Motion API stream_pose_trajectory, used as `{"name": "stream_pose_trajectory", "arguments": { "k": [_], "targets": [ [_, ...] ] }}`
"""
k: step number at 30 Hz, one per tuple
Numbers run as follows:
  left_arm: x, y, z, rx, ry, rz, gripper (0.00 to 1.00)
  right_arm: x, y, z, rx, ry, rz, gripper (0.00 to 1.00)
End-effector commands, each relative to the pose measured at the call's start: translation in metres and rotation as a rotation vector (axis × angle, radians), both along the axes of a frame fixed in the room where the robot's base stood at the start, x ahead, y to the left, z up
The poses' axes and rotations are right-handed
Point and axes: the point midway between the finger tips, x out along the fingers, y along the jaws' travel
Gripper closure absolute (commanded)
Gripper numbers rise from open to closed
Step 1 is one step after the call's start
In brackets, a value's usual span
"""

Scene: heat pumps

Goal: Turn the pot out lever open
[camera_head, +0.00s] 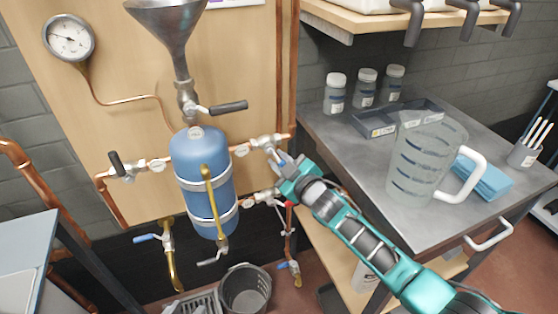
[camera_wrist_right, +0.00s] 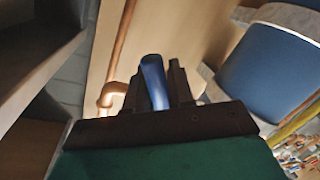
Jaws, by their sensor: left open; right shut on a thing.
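The blue pot (camera_head: 203,182) is strapped to the wooden panel (camera_head: 110,75), with pipes and valves around it. My right gripper (camera_head: 284,172) is at the valve (camera_head: 265,143) on the upper pipe to the right of the pot. In the right wrist view, its fingers (camera_wrist_right: 160,88) are shut on a blue lever handle (camera_wrist_right: 153,75), which stands up between them. In the head view, the gripper hides most of this lever. I cannot read any label that names it. My left gripper is not in view.
A funnel (camera_head: 168,22) with a black-handled valve (camera_head: 228,107) stands above the pot. A lower valve (camera_head: 262,197) sits just below my gripper. The steel table (camera_head: 345,150) at right holds a measuring jug (camera_head: 425,155). A bucket (camera_head: 245,290) stands on the floor.

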Motion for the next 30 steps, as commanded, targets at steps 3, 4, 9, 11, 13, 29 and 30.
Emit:
{"name": "stream_pose_trajectory", "arguments": {
  "k": [3,4,9,11,13,29,30],
  "targets": [
    [-0.0007,0.0003,-0.0017,0.002,0.005,0.001,0.57,0.0002,-0.0015,-0.0011,-0.010,-0.001,-0.002,1.00],
    [-0.0008,0.0004,-0.0017,0.002,0.005,0.001,0.57,0.0002,-0.0015,-0.0011,-0.011,0.000,-0.002,1.00],
    [-0.0007,0.0002,-0.0017,0.001,0.005,0.001,0.57,0.0002,-0.0016,-0.0012,-0.010,-0.001,-0.002,1.00],
    [-0.0006,0.0000,-0.0015,0.000,0.005,0.001,0.57,0.0002,-0.0017,-0.0012,-0.010,-0.001,-0.002,1.00],
    [-0.0003,-0.0001,-0.0011,-0.001,0.004,0.001,0.57,0.0001,-0.0016,-0.0012,-0.010,-0.001,-0.002,0.74],
    [0.0019,-0.0009,0.0055,-0.003,-0.004,0.001,0.57,-0.0048,-0.0034,0.0005,-0.007,-0.001,-0.001,0.57],
    [0.0020,-0.0008,0.0069,-0.003,-0.005,0.001,0.57,-0.0078,-0.0054,0.0008,-0.007,0.000,-0.002,0.57]
  ]
}}
